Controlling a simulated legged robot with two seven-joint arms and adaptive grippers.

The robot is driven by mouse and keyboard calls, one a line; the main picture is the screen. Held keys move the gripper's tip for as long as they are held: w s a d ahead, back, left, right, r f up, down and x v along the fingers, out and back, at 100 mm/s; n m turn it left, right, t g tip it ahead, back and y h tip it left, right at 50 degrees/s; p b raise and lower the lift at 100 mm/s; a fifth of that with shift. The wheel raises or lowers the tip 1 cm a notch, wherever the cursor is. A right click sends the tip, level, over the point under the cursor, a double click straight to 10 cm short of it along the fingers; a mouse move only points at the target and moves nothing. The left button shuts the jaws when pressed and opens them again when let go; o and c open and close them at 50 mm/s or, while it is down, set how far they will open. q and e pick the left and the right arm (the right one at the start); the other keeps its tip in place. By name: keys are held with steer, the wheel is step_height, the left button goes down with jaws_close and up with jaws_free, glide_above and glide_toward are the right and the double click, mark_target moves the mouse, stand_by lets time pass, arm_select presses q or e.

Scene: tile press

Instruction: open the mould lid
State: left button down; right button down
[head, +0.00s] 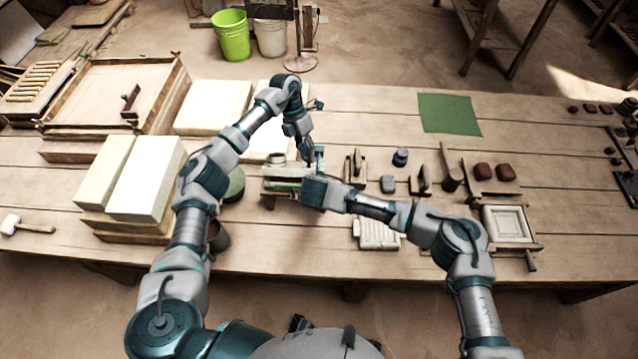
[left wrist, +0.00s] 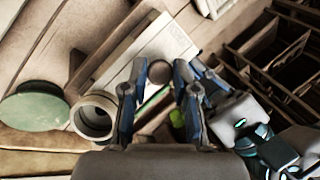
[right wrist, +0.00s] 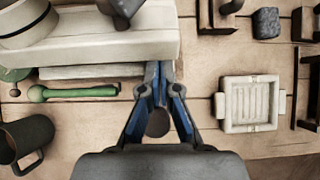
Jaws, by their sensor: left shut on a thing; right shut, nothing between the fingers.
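The mould press (head: 283,180) stands mid-table as a pale upper slab over a lower one, with a round collar on top. The slab fills the top left of the right wrist view (right wrist: 110,42), the collar showing at its left end. My left gripper (head: 308,157) is over the slab's right end. In the left wrist view its fingers (left wrist: 160,85) are closed around a small round knob (left wrist: 160,72); the contact is partly hidden. My right gripper (right wrist: 160,75) is shut and empty at the slab's near right edge. In the head view its fingers are hidden by its wrist.
A green-handled rod (right wrist: 38,93) lies along the press's near side. A dark mug (right wrist: 25,138) is at its left. A pale ribbed tray (head: 377,233) lies right of my right gripper. Large pale blocks (head: 145,180) stand left. Small tools stand right of the press.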

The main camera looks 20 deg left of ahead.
arm_select(q)
steer(key=c, duration=1)
jaws_free()
steer(key=shift+a+f, duration=0.1)
steer(key=shift+f, duration=0.15)
steer(key=shift+o, duration=0.5)
steer(key=shift+a+r, duration=0.1)
steer(key=shift+a, duration=0.2)
